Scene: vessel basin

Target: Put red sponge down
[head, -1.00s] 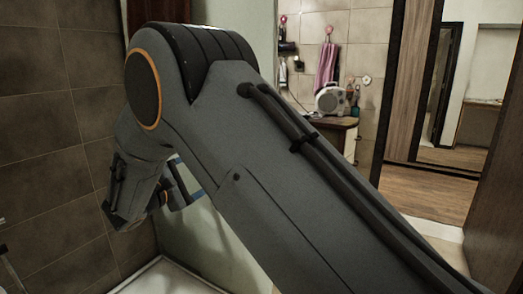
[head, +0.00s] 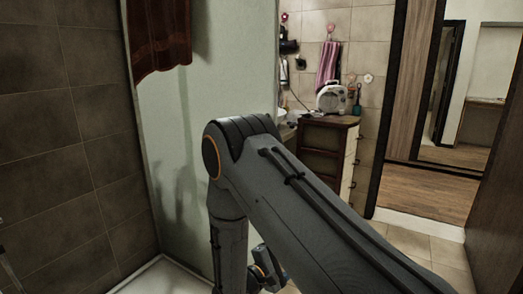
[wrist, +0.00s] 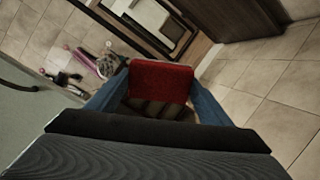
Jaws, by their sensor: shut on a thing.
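The red sponge (wrist: 160,80) is a red block with a rounded edge, seen in the wrist view. My gripper (wrist: 160,88) is shut on it, with a blue finger on each side. In the head view my gripper (head: 268,272) hangs low at the bottom edge, mostly hidden by my arm, and the sponge cannot be made out there. Tiled floor shows beyond the sponge in the wrist view.
A brown cabinet (head: 322,150) with pale drawers stands ahead, with a grey-white radio (head: 331,98) on top. A pale partition wall (head: 215,70) is left of it. A white tray edge (head: 165,272) lies lower left. Tiled floor (head: 425,245) is open at right.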

